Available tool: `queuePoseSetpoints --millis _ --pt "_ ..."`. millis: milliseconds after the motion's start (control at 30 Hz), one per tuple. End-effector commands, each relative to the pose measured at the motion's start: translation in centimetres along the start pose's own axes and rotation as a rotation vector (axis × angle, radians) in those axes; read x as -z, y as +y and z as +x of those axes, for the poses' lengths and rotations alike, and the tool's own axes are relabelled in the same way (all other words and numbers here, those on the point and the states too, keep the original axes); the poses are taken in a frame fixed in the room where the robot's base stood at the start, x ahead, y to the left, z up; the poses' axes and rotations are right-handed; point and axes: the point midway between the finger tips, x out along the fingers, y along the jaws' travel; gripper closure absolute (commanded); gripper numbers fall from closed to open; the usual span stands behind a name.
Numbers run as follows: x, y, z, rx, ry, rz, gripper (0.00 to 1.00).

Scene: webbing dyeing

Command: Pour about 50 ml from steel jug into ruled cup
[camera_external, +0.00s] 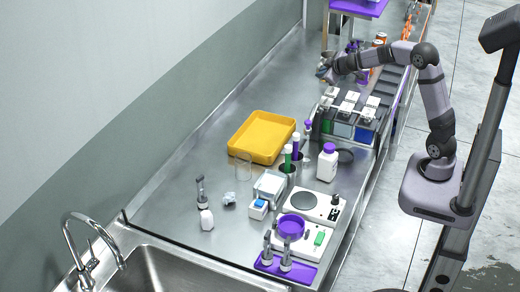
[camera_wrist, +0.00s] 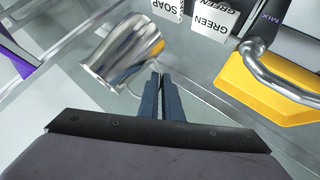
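The steel jug (camera_wrist: 125,52) is shiny and shows tilted in the wrist view, with its handle at my fingertips. My gripper (camera_wrist: 158,72) has its dark fingers close together, and they appear shut on that handle. In the external view my gripper (camera_external: 330,66) is over the far part of the bench, and the jug (camera_external: 321,72) is a small grey shape beside it. A clear, faint vessel (camera_external: 243,167) stands in front of the yellow tray and may be the ruled cup. Its markings are too small to see. The jug's contents are hidden.
The yellow tray (camera_external: 262,137) lies mid-bench. A rack with labelled white cards (camera_external: 350,101) stands to its right. A white bottle (camera_external: 327,163), clear box (camera_external: 270,186), hotplate (camera_external: 312,203) and purple dish (camera_external: 291,228) crowd the near right. The bench left of the tray is clear.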

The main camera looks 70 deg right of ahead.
Motion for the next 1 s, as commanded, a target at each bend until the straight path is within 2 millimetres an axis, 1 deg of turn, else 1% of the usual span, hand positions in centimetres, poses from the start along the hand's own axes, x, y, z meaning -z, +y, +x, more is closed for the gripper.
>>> queuePoseSetpoints --millis 33,167,200,267,500,767,800,867,900,967,1000 --pt "1.2 -1.6 0.2 0.014 0.014 -0.013 1.0" --pt "3.6 -5.3 0.4 0.041 0.039 -0.038 1.0" --pt "4.3 -6.5 0.4 0.05 0.046 -0.047 1.0" --pt "5.4 -8.2 0.3 0.062 0.057 -0.059 1.0" --pt "9.1 -15.4 -0.5 0.112 0.1 -0.102 1.0" --pt "12.1 -23.5 -2.2 0.166 0.144 -0.15 1.0" --pt "12.5 -24.7 -2.6 0.174 0.15 -0.157 1.0" --pt "13.1 -26.6 -3.2 0.186 0.161 -0.167 1.0" --pt "13.4 -27.9 -3.6 0.195 0.167 -0.175 1.0" --pt "13.8 -29.7 -4.3 0.206 0.177 -0.185 1.0" --pt "14.1 -31.0 -4.7 0.214 0.183 -0.193 1.0"
